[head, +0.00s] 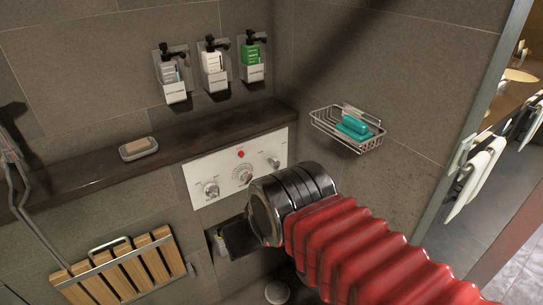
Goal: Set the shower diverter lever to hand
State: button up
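A white control panel (224,164) is set in the tiled wall below a dark ledge. It carries a left chrome control (211,189), a middle control with a round scale (243,176), a right chrome control (273,163) and a red button (240,154). The labels are too small to read, so I cannot tell which control is the diverter lever or where it is set. My arm comes in from the lower right, its black wrist just below and right of the panel. My gripper's fingers are hidden, and no contact with the panel shows.
Three dispensers (213,66) hang above the ledge (190,150), which holds a soap dish (138,149). A wire basket (347,128) with a teal item (354,127) is on the right wall. A slatted wooden seat (122,272) and a hose (32,225) are at left.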

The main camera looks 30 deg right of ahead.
aim_at(275, 163)
jog(key=z, duration=0.35)
jog(key=i, duration=0.55)
jog(key=z, duration=0.45)
jog(key=k, duration=0.5)
jog(key=u, duration=0.75)
jog(key=i, duration=0.45)
jog(key=u, duration=0.1)
